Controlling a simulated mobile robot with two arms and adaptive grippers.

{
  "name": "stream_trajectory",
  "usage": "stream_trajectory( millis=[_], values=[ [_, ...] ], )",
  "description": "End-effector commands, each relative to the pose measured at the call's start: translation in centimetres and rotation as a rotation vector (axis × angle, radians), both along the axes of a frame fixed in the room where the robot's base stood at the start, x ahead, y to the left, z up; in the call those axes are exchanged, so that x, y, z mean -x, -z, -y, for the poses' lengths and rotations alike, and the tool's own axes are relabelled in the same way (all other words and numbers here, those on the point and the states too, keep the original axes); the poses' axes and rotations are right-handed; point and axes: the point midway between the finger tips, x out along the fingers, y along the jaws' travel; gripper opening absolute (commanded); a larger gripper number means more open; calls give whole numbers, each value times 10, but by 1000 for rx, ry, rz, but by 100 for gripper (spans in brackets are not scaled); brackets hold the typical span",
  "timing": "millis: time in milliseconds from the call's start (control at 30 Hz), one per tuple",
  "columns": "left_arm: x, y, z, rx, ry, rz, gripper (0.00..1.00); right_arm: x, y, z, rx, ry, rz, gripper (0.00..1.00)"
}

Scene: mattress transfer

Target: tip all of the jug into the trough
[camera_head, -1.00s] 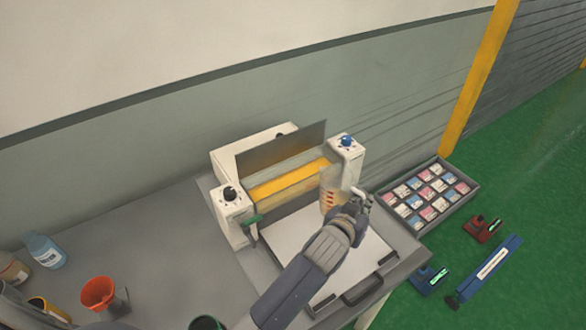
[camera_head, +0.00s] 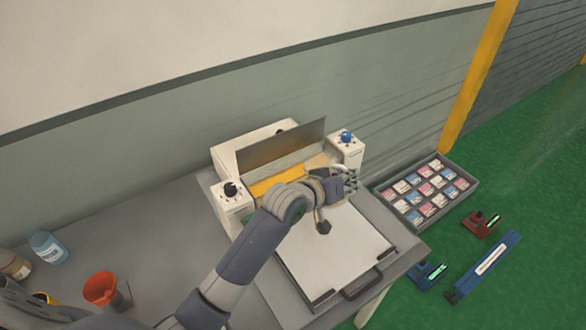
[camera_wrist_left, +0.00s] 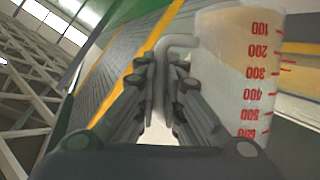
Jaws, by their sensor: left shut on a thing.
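My left gripper (camera_head: 350,182) is over the right end of the white machine and is shut on the jug's bent handle. The jug (camera_wrist_left: 238,75) is clear with red volume marks and fills the right of the left wrist view, beside the fingers. It is tilted, and pale material shows inside. In the head view the hand and arm hide most of it. The trough (camera_head: 270,187), with a yellow strip along it, lies between the machine's two white end blocks, under a raised metal plate. The hand covers its right end. My right gripper is not in view.
A white flat board (camera_head: 335,255) lies in front of the machine. A tray of pink and blue packets (camera_head: 430,190) is at its right. An orange cup (camera_head: 101,288) and a blue bottle (camera_head: 47,248) stand at the left. The grey bench between is mostly clear.

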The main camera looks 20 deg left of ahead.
Motion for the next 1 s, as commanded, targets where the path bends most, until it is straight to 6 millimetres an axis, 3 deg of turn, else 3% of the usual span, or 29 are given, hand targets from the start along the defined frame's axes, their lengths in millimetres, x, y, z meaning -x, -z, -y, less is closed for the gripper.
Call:
stream_trajectory(
  millis=[400,1000],
  values=[
    [-9,-10,-20,193,0,-74,0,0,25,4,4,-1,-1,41],
    [-12,-18,-28,309,1,-125,0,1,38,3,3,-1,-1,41]
  ],
)
